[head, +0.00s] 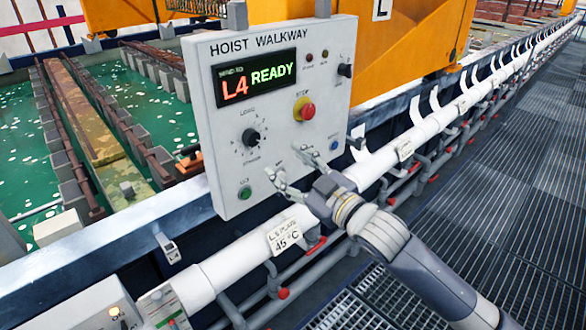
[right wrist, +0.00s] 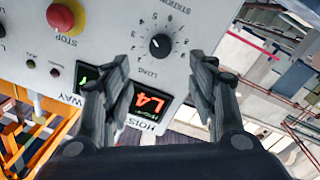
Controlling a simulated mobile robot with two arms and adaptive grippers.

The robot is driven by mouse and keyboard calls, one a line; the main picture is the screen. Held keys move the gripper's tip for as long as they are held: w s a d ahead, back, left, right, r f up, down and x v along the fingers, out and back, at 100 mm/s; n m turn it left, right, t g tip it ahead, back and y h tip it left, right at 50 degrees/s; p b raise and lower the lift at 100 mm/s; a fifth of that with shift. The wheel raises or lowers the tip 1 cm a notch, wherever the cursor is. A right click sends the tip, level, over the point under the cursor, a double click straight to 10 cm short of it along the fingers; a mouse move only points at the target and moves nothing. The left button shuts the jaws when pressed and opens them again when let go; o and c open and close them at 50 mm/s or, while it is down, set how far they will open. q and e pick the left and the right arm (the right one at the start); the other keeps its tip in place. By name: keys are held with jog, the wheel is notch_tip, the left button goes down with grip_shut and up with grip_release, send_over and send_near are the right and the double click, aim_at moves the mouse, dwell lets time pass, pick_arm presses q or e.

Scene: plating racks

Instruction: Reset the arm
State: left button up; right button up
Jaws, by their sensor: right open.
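My right gripper (head: 294,168) is in front of the lower part of the white hoist walkway panel (head: 225,125) in the head view. Its two fingers are spread apart with nothing between them. In the right wrist view the open gripper (right wrist: 158,85) faces the panel, with the black load knob (right wrist: 160,46) and the lit display (right wrist: 148,103) showing beyond the fingers. The display in the head view (head: 255,78) reads "L4 READY". I cannot tell whether a fingertip touches the panel. My left gripper is not in view.
A red stop button (head: 304,109), a green button (head: 245,192) and a blue button (head: 334,145) are on the panel. A white pipe (head: 225,265) runs along the tank edge. Green tanks (head: 105,90) lie behind on the left. The grated walkway (head: 500,180) on the right is clear.

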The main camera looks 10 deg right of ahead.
jog(key=shift+s+d, duration=0.15)
jog(key=shift+s, duration=0.2)
